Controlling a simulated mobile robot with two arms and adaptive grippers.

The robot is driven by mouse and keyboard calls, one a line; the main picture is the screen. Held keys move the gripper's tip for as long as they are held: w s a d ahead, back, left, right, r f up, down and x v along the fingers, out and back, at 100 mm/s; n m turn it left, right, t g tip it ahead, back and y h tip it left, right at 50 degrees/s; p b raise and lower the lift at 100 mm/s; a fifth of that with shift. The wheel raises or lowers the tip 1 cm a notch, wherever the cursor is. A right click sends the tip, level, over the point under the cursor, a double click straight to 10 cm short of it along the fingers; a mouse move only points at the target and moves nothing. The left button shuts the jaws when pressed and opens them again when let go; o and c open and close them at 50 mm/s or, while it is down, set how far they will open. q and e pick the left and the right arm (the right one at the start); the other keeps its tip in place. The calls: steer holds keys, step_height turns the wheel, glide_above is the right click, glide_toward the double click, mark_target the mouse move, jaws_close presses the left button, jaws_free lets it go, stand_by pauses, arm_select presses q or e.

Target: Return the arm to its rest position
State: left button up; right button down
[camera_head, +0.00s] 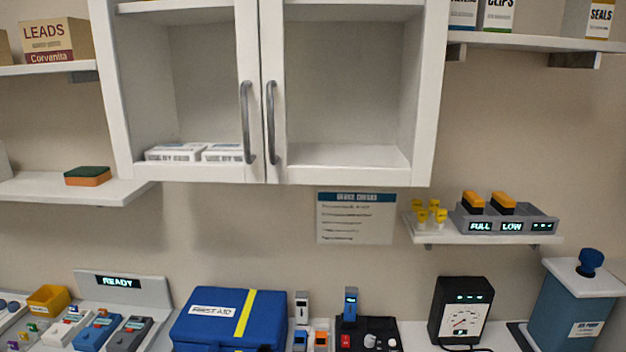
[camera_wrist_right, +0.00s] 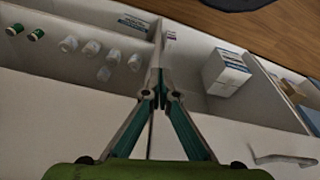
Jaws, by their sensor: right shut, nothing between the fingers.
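My right gripper (camera_wrist_right: 160,92) shows in the right wrist view with its two fingers meeting at the tips. It is shut and holds nothing. It hangs in front of an open white drawer or cabinet space split by a divider (camera_wrist_right: 157,50). Neither gripper shows in the head view, and my left gripper is in no view.
The right wrist view shows white boxes (camera_wrist_right: 226,72), several small white cups (camera_wrist_right: 92,47) and a handle (camera_wrist_right: 285,159). The head view shows a wall cabinet (camera_head: 273,172), a blue first aid case (camera_head: 228,318), a gauge (camera_head: 462,313) and a blue-topped container (camera_head: 575,305) along the counter.

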steer(key=s+d+f+b, duration=0.1)
steer(key=s+f, duration=0.3)
steer(key=f, duration=0.5)
steer(key=s+f+b, duration=0.1)
steer(key=s+f, duration=0.2)
steer(key=f, duration=0.6)
steer(key=s+d+f+g+b, duration=0.1)
steer(key=s+d+f+b, duration=0.1)
steer(key=s+f, duration=0.8)
steer(key=s, duration=0.2)
steer(key=shift+s+d+g, duration=0.2)
steer(key=shift+s+g, duration=0.1)
